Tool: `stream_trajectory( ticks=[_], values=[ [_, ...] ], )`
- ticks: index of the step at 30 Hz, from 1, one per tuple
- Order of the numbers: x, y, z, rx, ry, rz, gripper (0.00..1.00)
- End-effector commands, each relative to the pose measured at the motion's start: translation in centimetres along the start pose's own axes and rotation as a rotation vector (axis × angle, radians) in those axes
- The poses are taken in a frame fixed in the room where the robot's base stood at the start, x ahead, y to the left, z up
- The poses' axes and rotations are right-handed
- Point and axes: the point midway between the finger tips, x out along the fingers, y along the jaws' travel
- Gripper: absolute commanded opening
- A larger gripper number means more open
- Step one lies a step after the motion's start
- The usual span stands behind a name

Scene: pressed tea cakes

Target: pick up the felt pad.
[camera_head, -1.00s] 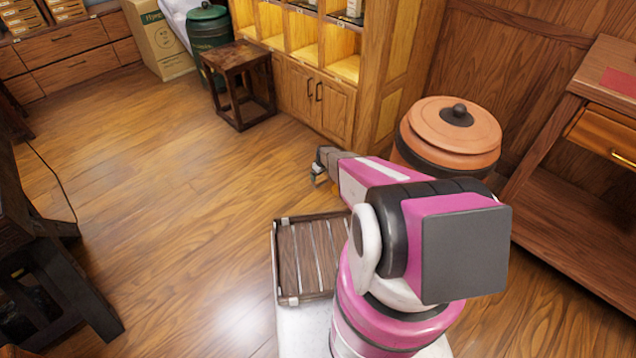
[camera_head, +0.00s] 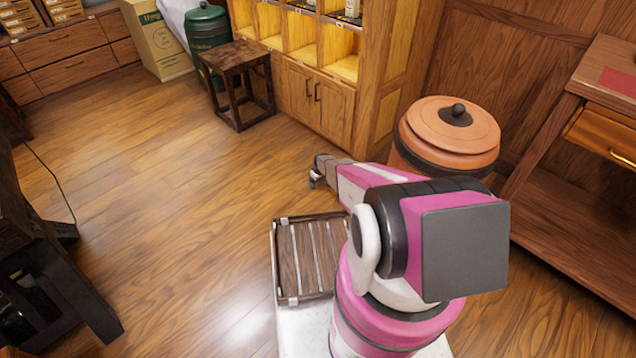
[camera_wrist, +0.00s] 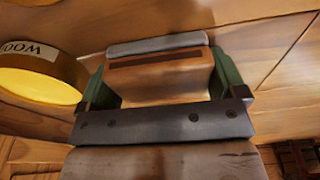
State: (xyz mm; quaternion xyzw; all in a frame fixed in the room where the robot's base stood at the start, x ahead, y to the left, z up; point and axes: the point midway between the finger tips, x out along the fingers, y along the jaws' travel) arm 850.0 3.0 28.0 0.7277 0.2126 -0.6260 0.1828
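In the wrist view, a brown block with a dark slot and a grey strip along its far edge lies between my fingers; I take it as the felt pad (camera_wrist: 160,74). My gripper (camera_wrist: 160,62) has green fingers that appear to press on both of its sides. The pad's near end is partly hidden by the dark gripper bar. In the head view my gripper (camera_head: 316,174) is small, left of the arm and in front of the cabinet; the pad cannot be made out there. Whether the pad is off its support I cannot tell.
A yellow round object (camera_wrist: 38,78) with a lettered label sits left of the fingers. A shelf cabinet (camera_head: 315,100) and dark stool (camera_head: 238,62) stand behind. Open wooden floor (camera_head: 160,190) lies left.

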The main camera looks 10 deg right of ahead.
Motion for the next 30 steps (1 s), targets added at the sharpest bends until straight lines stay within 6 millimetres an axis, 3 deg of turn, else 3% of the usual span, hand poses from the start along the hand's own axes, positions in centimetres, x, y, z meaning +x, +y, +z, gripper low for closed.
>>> stream_trajectory(
  ticks=[11,20,30],
  values=[
    [-0.5,0.0,-0.1,0.0,0.0,0.0,0.66],
    [-4.3,-0.1,-0.5,0.0,0.001,0.001,0.66],
    [-8.4,-7.2,-1.4,-0.003,0.0,0.0,0.66]
  ],
)
